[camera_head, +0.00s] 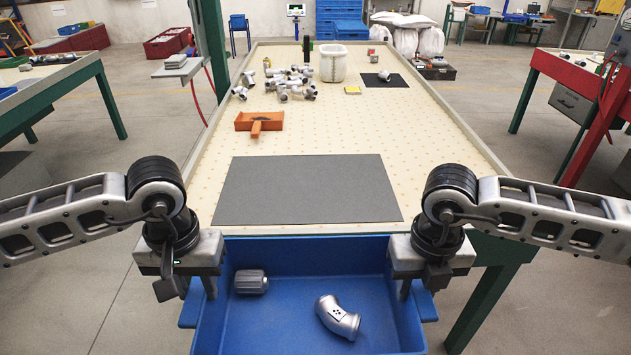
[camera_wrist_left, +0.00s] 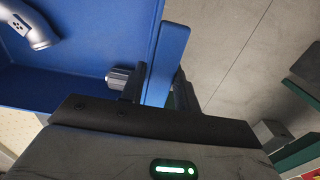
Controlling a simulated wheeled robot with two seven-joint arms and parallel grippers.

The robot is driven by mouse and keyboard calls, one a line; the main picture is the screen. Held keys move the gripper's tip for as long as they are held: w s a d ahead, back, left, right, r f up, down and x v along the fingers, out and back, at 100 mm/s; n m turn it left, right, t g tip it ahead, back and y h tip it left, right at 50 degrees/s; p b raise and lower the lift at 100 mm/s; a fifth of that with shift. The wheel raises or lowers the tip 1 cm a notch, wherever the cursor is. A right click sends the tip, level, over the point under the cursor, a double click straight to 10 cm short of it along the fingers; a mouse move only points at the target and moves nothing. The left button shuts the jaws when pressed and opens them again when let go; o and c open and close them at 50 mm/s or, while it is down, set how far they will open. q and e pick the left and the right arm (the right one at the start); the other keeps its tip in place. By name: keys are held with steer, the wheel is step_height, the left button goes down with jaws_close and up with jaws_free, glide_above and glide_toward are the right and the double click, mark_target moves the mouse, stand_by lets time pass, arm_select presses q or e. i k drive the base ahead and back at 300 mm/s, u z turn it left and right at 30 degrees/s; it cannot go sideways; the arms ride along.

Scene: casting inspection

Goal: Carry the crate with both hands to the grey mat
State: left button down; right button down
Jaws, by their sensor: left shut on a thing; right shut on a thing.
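The blue crate (camera_head: 310,252) is at the near edge of the table, in front of the grey mat. It holds a grey elbow casting (camera_head: 338,318) and a grey cylindrical casting (camera_head: 251,282). My left gripper (camera_head: 200,285) is shut on the crate's left side; in the left wrist view its fingers (camera_wrist_left: 158,90) close around a blue handle tab (camera_wrist_left: 172,55). My right gripper (camera_head: 416,285) is shut on the crate's right side. Its fingertips are partly hidden. The grey mat (camera_head: 308,188) lies flat and empty on the table just beyond the crate.
On the table (camera_head: 330,137) an orange wooden piece (camera_head: 259,122) lies beyond the mat at left. A pile of castings (camera_head: 290,85), a white basket (camera_head: 333,64) and a small black mat (camera_head: 395,81) are at the back. Side benches stand left and right.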

mark_target(306, 184)
steer(key=i, duration=1.6)
